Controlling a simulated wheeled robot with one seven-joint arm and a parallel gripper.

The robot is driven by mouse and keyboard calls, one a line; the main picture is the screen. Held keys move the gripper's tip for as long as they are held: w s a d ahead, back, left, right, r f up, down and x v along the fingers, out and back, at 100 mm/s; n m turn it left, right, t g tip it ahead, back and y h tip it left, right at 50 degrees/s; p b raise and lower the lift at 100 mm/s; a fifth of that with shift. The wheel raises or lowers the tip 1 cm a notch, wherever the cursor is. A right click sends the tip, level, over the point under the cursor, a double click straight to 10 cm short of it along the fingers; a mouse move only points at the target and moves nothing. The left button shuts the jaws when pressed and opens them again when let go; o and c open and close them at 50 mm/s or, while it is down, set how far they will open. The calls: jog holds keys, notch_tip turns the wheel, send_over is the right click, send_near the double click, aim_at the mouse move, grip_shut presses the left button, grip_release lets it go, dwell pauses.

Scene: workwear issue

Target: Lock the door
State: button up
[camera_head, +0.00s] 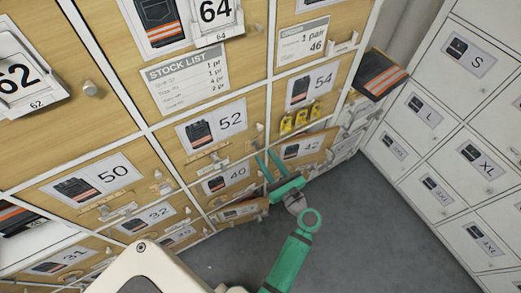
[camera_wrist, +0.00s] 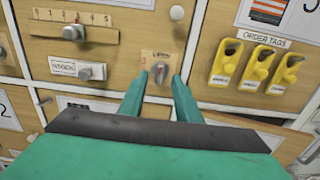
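A small tan lock plate (camera_wrist: 158,58) with a grey turn knob (camera_wrist: 159,73) is on a wooden locker door (camera_wrist: 110,60) in the wrist view. In the head view this appears to be the door labelled 52 (camera_head: 232,118), which looks flush with its frame. My gripper (camera_wrist: 159,80) points at the knob, its two green fingers apart with one on each side. Gaps show between the fingers and the knob; whether a fingertip touches the plate is unclear.
Door 42 (camera_head: 309,146) stands ajar close beside my gripper. White lockers (camera_head: 450,130) stand on the right; the grey floor (camera_head: 350,235) is clear.

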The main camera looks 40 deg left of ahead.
aim_at(259, 149)
jog(key=shift+x, duration=2.35)
jog(key=shift+s, duration=0.1)
grip_shut()
